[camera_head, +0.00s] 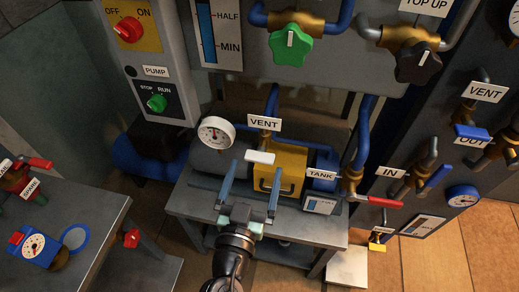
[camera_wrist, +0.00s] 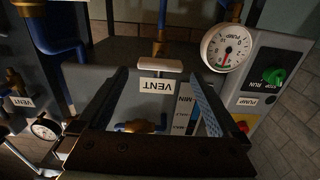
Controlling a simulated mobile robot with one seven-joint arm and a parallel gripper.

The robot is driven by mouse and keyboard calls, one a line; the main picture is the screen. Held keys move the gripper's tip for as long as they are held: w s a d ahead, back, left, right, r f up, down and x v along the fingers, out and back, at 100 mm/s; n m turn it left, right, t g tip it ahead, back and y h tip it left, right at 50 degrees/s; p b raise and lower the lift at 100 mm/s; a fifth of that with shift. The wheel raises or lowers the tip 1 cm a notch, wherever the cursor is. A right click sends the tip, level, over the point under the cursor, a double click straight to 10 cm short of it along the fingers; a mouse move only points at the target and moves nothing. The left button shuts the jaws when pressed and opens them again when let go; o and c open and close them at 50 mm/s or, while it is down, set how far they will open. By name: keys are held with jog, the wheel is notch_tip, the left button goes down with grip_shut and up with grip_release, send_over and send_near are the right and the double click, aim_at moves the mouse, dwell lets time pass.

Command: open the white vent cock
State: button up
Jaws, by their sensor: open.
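In the wrist view my gripper (camera_wrist: 159,75) shows a gap around the handle. I cannot tell the depth between handle and fingertips.
A round gauge (camera_head: 216,132) stands left of the cock. The yellow box (camera_head: 291,166) and the blue TANK part (camera_head: 322,185) are close on the right. A red-handled valve (camera_head: 384,201) sits farther right. Blue pipes rise behind.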

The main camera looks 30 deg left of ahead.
aim_at(258, 161)
jog(key=shift+p+x, duration=0.35)
jog(key=shift+x, duration=2.2)
jog(key=shift+c, duration=0.2)
jog(key=c, duration=1.2)
